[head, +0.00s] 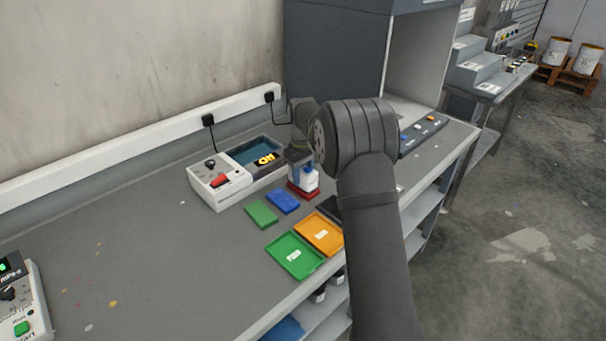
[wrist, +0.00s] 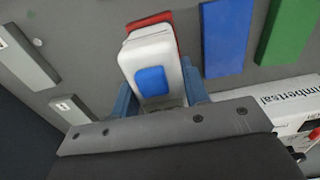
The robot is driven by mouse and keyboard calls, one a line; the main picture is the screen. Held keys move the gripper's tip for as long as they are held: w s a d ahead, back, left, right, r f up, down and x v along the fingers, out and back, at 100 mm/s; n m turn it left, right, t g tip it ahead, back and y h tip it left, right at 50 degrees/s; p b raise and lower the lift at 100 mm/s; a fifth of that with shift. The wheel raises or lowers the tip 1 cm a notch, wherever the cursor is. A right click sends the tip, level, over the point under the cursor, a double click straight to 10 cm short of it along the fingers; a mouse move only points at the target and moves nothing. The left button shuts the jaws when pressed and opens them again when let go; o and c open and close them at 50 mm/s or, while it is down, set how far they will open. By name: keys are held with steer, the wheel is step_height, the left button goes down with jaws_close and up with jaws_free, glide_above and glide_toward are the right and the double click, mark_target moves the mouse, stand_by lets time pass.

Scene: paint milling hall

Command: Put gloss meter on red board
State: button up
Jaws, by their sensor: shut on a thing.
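The gloss meter (head: 307,178) is a white block with a blue patch, in the middle of the head view. It also shows in the wrist view (wrist: 152,55), between the bluish fingers of my gripper (wrist: 160,95). My gripper (head: 299,157) is shut on it from above, partly hidden by my arm in the head view. The red board (head: 302,191) shows at the meter's base, and its edge (wrist: 150,20) shows past the meter's far end in the wrist view. The meter covers most of the board. I cannot tell whether the two touch.
A blue board (head: 283,201) and a green board (head: 261,214) lie beside the red one. Green (head: 295,256) and orange (head: 323,235) trays lie near the front edge. A white machine with a basin (head: 222,181) stands behind.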

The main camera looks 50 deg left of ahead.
steer(key=shift+f, duration=0.15)
steer(key=o, duration=1.2)
steer(key=shift+f, duration=0.1)
steer(key=shift+o, duration=0.2)
step_height(320, 180, up, 12)
steer(key=shift+r, duration=0.2)
steer(key=shift+f, duration=0.1)
step_height(320, 180, down, 12)
steer(key=shift+r, duration=2)
